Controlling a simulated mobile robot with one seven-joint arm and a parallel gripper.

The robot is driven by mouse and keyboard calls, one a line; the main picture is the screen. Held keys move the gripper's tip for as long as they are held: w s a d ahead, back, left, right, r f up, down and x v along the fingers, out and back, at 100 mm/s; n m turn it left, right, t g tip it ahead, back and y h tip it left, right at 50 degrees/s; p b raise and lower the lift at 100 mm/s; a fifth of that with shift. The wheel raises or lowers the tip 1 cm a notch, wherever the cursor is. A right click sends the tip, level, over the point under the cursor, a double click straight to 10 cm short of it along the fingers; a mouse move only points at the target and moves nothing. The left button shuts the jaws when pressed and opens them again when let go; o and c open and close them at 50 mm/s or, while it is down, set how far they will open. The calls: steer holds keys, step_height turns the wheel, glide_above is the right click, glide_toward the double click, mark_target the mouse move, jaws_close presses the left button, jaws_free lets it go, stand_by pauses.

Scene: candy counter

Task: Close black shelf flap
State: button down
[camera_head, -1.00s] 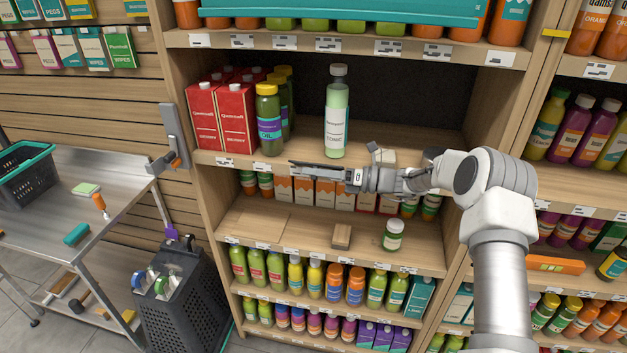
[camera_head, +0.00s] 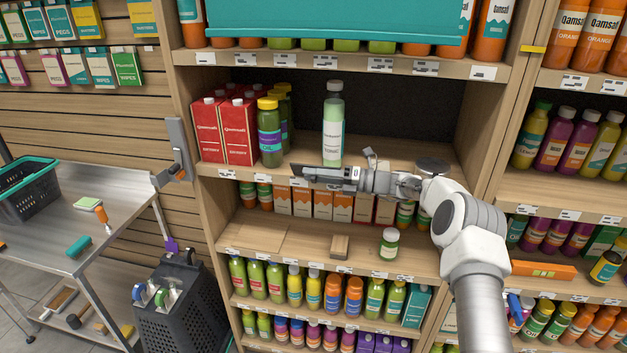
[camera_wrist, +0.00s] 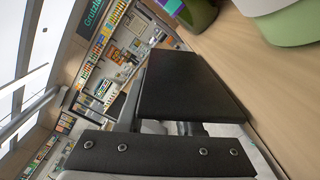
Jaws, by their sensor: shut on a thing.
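My gripper (camera_head: 325,175) is at the front edge of the middle shelf (camera_head: 415,185), just below and in front of a tall pale green bottle (camera_head: 333,128). A dark, flat, elongated piece shows at its tip, along the shelf edge. In the wrist view a black slab (camera_wrist: 190,85) fills the middle, with a black bar with screws below it. I cannot tell for certain which dark parts are the gripper and which are the black flap. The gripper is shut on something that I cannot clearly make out. No separate black flap is recognisable elsewhere.
Red cartons (camera_head: 222,130) and green bottles (camera_head: 270,135) stand left of the tall bottle. A teal panel (camera_head: 340,20) spans the top. A steel table (camera_head: 120,200) stands at the left.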

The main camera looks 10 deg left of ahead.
steer(key=m, duration=0.1)
steer(key=w+r+m, duration=0.1)
steer(key=m, duration=0.1)
steer(key=shift+w+r+p, duration=0.1)
steer(key=shift+p, duration=0.25)
steer(key=shift+w+d+r+m+p, duration=0.1)
steer(key=shift+w+m, duration=0.15)
steer(key=shift+m, duration=0.35)
steer(key=shift+w+a+r+m+p, duration=0.1)
steer(key=shift+w+m+p, duration=0.1)
steer(key=shift+m, duration=0.4)
steer(key=shift+w+d+r+m+p, duration=0.1)
steer(key=shift+w+m, duration=0.15)
steer(key=shift+m, duration=0.35)
steer(key=c, duration=0.6)
jaws_free()
steer(key=shift+o, duration=0.2)
